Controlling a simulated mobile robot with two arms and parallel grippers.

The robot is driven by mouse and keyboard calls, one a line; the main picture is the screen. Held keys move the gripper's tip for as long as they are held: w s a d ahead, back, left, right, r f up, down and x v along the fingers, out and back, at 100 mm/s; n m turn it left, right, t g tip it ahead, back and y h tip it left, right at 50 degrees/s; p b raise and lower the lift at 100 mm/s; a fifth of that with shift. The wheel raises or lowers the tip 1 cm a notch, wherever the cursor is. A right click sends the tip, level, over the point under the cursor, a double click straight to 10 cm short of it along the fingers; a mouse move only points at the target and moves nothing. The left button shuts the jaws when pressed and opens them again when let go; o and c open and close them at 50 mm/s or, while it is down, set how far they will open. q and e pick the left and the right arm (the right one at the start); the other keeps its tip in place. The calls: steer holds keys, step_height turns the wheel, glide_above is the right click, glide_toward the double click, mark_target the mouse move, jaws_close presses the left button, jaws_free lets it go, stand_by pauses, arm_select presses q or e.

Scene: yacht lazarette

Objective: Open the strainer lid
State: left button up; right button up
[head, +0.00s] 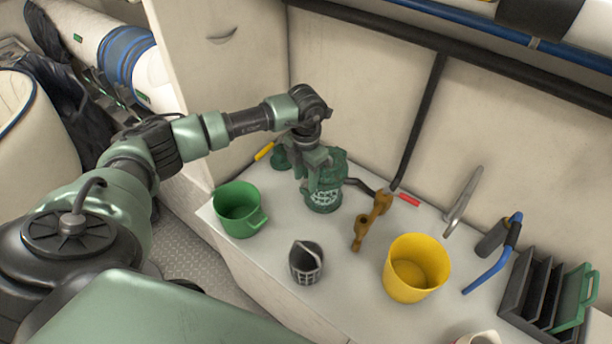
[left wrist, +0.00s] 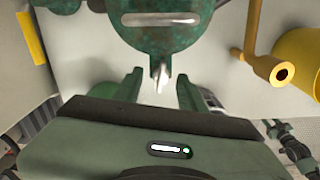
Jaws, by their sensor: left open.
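The strainer (head: 325,196) is a green, weathered metal body with a pale mesh-like front, standing on the white counter. Its rounded green lid (head: 341,160) is partly hidden behind my gripper and looks shut. My left gripper (head: 311,184) is open at the strainer's near side. In the wrist view its fingers (left wrist: 158,88) stand either side of the tab, with gaps; contact is not clear.
A green mug (head: 238,212) and grey basket (head: 305,264) stand in front. A yellow-handled valve (head: 265,151) is behind left. A red-tipped lever (head: 409,200) lies right.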

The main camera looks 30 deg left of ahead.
arm_select(q)
steer(key=shift+f, duration=0.4)
jaws_close()
stand_by(1.2)
